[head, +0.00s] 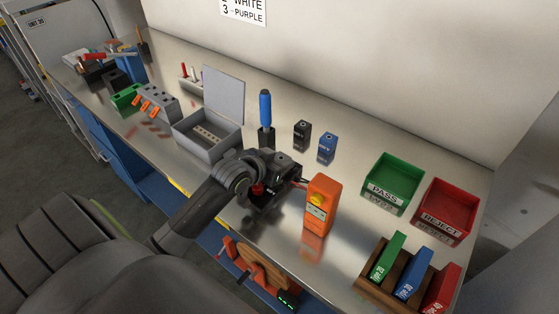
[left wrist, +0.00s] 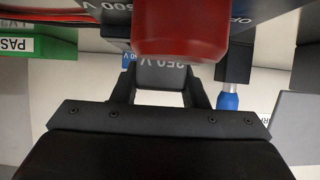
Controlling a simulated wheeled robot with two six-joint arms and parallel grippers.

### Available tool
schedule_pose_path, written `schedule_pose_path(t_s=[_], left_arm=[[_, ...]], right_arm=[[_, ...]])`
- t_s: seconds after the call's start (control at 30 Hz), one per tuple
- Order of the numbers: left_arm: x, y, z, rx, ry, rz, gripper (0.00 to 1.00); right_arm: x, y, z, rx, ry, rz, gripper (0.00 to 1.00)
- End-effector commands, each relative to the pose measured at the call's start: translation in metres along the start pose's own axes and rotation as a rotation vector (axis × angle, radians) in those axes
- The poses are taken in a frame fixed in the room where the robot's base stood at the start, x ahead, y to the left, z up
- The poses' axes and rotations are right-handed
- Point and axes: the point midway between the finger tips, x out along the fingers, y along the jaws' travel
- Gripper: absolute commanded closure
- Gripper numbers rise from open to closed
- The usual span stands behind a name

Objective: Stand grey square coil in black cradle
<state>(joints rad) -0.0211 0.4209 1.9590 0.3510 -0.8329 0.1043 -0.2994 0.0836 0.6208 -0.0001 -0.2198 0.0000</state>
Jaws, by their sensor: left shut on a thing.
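My left gripper (head: 284,172) is over the front middle of the bench. In the left wrist view its two fingers (left wrist: 160,95) are shut on a grey block marked 250 V (left wrist: 162,75), which looks like the grey square coil. The head view hides most of the coil behind the gripper. A dark device (head: 272,208) lies directly below the gripper, with a red knob (head: 258,188); I cannot tell whether it is the black cradle. A rounded red part (left wrist: 180,35) covers the coil's upper side in the left wrist view. I cannot tell if they touch. My right gripper is out of view.
An orange box with a yellow button (head: 318,200) stands just right of the gripper. Black (head: 302,135) and blue (head: 327,147) blocks and a blue-handled tool (head: 265,110) stand behind. Green (head: 393,182) and red (head: 444,212) bins are to the right. An open grey box (head: 205,140) is left.

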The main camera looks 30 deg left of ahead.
Motion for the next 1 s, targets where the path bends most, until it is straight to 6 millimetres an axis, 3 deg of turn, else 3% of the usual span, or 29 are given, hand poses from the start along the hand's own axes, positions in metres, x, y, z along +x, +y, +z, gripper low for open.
schedule_pose_path(t_s=[0.37, 0.4, 0.53, 0.87, 1.0], left_arm=[[0.002, 0.0, 0.004, 0.001, 0.001, 0.0, 0.87], [0.002, 0.0, 0.003, 0.001, 0.0, 0.0, 0.55], [0.002, 0.0, 0.003, 0.001, 0.0, 0.0, 0.38], [0.0, 0.0, 0.0, 0.002, 0.001, 0.0, 0.38], [-0.011, -0.001, 0.001, 0.004, -0.001, -0.001, 0.38]], right_arm=[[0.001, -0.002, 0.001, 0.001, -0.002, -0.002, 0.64], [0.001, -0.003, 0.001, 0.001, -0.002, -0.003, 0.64], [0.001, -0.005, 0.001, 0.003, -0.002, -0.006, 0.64], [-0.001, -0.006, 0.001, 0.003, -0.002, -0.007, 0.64], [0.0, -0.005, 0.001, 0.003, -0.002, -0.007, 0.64]])
